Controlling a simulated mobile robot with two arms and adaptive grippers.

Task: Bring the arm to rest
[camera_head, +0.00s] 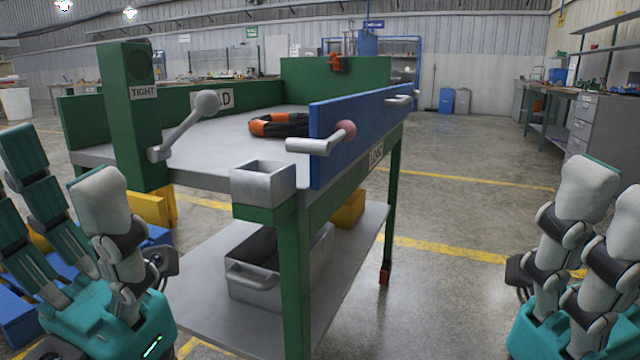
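My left gripper (75,205) is at the lower left, in front of the bench's left side. Its fingers stand upright and spread, with nothing between them. My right gripper (603,225) is at the lower right edge, over open floor and apart from the bench. Its visible fingers stand upright and extended, with nothing seen in them; part of the hand is cut off by the frame.
A green workbench (215,160) stands ahead, with a coiled black and orange hose (280,124) on top. A lever with a grey ball (207,102), a lever with a pink ball (345,131) and a grey box (263,184) are at its front. Floor to the right is clear.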

